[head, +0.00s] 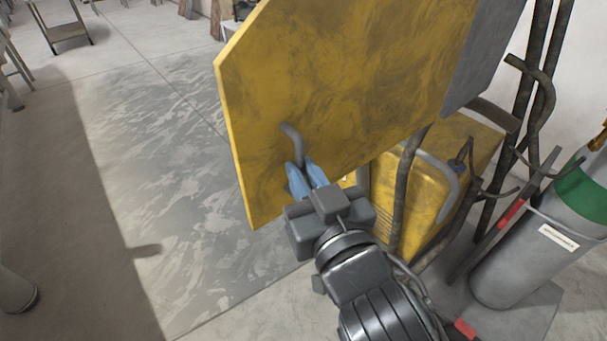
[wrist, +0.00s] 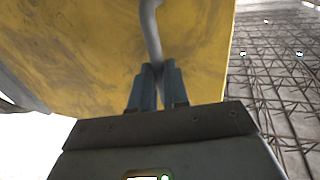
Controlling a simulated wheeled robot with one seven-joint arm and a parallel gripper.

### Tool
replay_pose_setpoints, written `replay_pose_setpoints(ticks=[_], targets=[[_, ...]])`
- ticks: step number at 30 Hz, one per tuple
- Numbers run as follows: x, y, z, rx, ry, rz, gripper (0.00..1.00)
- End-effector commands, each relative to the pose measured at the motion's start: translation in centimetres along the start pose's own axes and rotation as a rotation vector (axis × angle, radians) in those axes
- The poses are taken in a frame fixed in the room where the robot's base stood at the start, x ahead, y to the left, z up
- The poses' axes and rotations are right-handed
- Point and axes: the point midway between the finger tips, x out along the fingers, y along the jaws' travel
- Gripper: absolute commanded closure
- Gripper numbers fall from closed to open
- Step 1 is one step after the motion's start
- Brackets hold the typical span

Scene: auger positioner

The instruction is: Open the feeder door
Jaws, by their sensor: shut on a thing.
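The feeder door is a large worn yellow panel (head: 320,80) that fills the upper middle of the head view. It stands out over the floor, with its free edge at the left. A grey bent handle (head: 291,133) is fixed on its face near the lower left. My gripper (head: 301,170) has blue fingers shut on the lower part of this handle. In the wrist view the handle (wrist: 152,35) runs down between the two fingers (wrist: 157,75), with the yellow door (wrist: 75,45) behind it. The fingertips hide the handle's lower end.
A yellow machine body (head: 405,195) with dark hoses stands right of my gripper. A grey gas cylinder (head: 525,245) with a green band stands at the far right. The floor (head: 150,160) to the left is clear, with a small table (head: 62,30) far back.

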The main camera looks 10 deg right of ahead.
Motion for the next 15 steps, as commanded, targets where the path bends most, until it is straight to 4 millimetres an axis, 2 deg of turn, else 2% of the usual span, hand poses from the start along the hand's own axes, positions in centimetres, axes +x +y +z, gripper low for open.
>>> replay_pose_setpoints(ticks=[1, 3, 4, 11, 15], targets=[[0.21, 1.38, -0.04, -0.008, -0.001, 0.03, 1.0], [0.22, 1.38, -0.04, -0.008, -0.001, 0.03, 1.0], [0.22, 1.38, -0.05, -0.008, -0.001, 0.03, 0.83], [0.2, 1.26, -0.03, -0.007, -0.001, 0.027, 0.6], [0.18, 1.13, -0.01, -0.006, -0.001, 0.024, 0.6]])
